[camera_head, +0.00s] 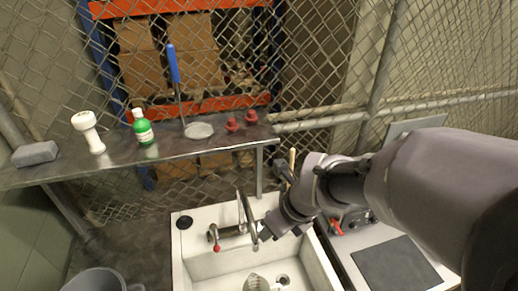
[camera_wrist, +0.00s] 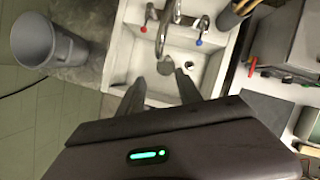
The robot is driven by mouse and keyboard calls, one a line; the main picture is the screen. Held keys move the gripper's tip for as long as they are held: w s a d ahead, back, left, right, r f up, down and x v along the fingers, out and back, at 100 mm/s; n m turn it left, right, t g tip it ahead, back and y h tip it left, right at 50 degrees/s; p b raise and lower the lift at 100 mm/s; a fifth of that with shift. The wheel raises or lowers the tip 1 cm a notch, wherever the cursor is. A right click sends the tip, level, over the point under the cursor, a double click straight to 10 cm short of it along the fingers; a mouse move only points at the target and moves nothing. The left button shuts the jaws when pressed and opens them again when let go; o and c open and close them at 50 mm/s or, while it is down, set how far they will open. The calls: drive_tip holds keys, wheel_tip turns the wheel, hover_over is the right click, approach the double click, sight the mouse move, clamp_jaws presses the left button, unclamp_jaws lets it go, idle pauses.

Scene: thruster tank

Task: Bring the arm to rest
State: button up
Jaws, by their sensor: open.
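My gripper shows in the wrist view (camera_wrist: 162,92) with its two dark fingers apart and nothing between them. It hangs over the white sink (camera_wrist: 205,62). In the head view my arm comes in from the right, and its end is by the tap (camera_head: 247,215) at the back of the sink (camera_head: 205,268). The fingertips are mostly hidden behind my wrist in the head view. A grey piece (camera_head: 255,283) lies in the basin near the drain.
A metal shelf (camera_head: 190,148) behind the sink holds a green bottle (camera_head: 143,128), a white object (camera_head: 88,131), a grey block (camera_head: 35,153), a blue-handled tool (camera_head: 173,65) and red pieces (camera_head: 232,124). A grey bin (camera_wrist: 42,44) stands beside the sink. A wire fence rises behind.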

drive_tip(key=shift+f, duration=0.1)
drive_tip(key=s+d+f+n+t+b, duration=0.2)
drive_tip(key=s+f+n+b, duration=1)
drive_tip(key=n+b, duration=1.1)
drive_tip(key=shift+s+d+f+n+h, duration=0.3)
drive_tip(key=shift+s+d+n+h, duration=0.15)
drive_tip(key=shift+d, duration=0.25)
